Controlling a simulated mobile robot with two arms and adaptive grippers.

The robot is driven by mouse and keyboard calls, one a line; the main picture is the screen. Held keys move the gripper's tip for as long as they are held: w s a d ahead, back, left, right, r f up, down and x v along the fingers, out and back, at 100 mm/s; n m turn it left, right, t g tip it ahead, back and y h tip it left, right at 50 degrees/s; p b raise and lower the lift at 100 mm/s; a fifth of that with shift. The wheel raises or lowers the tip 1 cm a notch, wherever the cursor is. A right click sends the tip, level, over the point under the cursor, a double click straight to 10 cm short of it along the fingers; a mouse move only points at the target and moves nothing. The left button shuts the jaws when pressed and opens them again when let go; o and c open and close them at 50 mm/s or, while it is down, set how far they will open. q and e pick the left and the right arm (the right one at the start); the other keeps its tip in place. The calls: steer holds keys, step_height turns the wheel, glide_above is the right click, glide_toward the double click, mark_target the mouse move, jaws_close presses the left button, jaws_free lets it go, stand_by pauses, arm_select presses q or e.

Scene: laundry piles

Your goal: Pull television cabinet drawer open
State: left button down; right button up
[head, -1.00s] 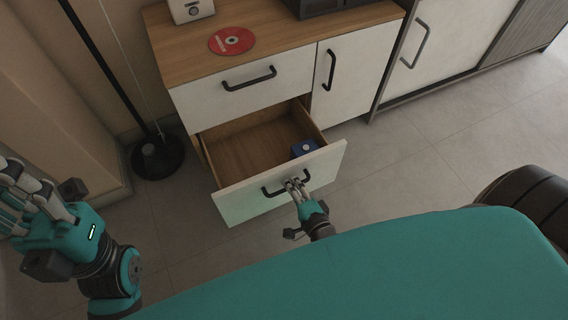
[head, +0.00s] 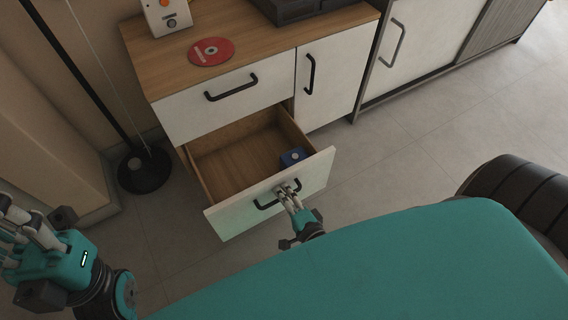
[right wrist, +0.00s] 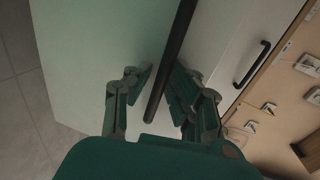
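The television cabinet (head: 240,46) has a wooden top and white fronts. Its lower drawer (head: 270,204) is pulled well out, showing a wooden inside with a small blue box (head: 293,157) near the front right. The upper drawer (head: 222,100) is shut. My right gripper (head: 283,191) is at the lower drawer's black handle (head: 264,204). In the right wrist view the handle (right wrist: 172,70) runs between the bent-in fingers (right wrist: 160,82), which close around it. My left gripper (head: 22,222) is at the left edge, away from the cabinet, with its fingers partly cut off.
A red disc (head: 210,51), a white device (head: 167,15) and a dark box (head: 290,8) are on the cabinet top. A black pole stand (head: 143,170) is at the left. Another cabinet (head: 425,40) stands to the right. The floor (head: 420,130) at right is clear.

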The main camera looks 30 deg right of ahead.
steer(key=v, duration=1.2)
